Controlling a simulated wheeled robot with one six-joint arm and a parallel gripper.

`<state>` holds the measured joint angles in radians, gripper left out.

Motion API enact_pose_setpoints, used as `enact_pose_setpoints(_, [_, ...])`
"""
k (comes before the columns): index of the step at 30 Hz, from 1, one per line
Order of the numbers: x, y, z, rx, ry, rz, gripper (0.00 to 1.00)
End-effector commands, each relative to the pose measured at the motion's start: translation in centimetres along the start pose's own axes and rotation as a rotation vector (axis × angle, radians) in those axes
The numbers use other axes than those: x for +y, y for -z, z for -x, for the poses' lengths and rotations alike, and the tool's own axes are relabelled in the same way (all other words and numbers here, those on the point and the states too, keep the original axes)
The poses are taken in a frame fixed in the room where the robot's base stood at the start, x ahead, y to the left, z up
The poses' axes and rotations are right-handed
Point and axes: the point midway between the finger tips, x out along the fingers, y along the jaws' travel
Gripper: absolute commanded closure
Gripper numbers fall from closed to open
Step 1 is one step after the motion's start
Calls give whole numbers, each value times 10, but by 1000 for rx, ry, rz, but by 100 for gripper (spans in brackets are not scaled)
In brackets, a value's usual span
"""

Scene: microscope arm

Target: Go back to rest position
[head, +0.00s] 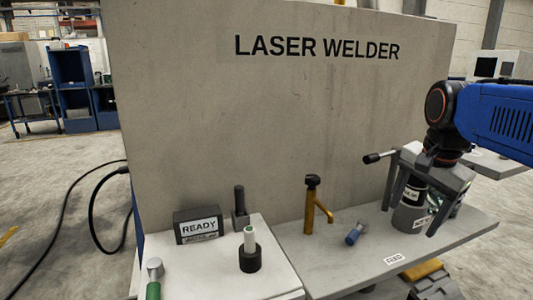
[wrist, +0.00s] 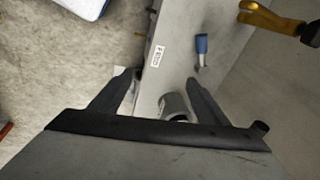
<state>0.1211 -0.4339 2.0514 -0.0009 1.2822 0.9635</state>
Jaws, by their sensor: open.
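My gripper (head: 409,221) is at the right of the head view, pointing down over the right shelf. Its fingers are spread wide, and they also show open in the wrist view (wrist: 160,78). A grey cylinder with a dark upper part and white labels (head: 407,217) stands on the shelf and appears between the fingers. In the wrist view a grey round part (wrist: 174,105) shows between the finger bases, partly hidden by my gripper. No finger is clearly seen touching it. A rest position is not marked in view.
The large LASER WELDER panel (head: 250,120) stands behind the shelf (head: 330,262). A yellow-and-black upright part (head: 310,205) and a small blue piece (head: 355,233) are on the shelf. The left table (head: 215,275) holds a READY box (head: 198,225) and several small parts.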

Motion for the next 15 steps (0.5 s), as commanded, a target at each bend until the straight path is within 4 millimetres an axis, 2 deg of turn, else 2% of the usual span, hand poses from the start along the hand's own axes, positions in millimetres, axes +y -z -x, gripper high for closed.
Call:
enact_pose_setpoints(1, [12,-14,-8,7,15,93,31])
enact_pose_setpoints(9, [70,-73,-63,64,81,620,31])
enact_pose_setpoints(15, [105,-104,-101,113,110,932,31])
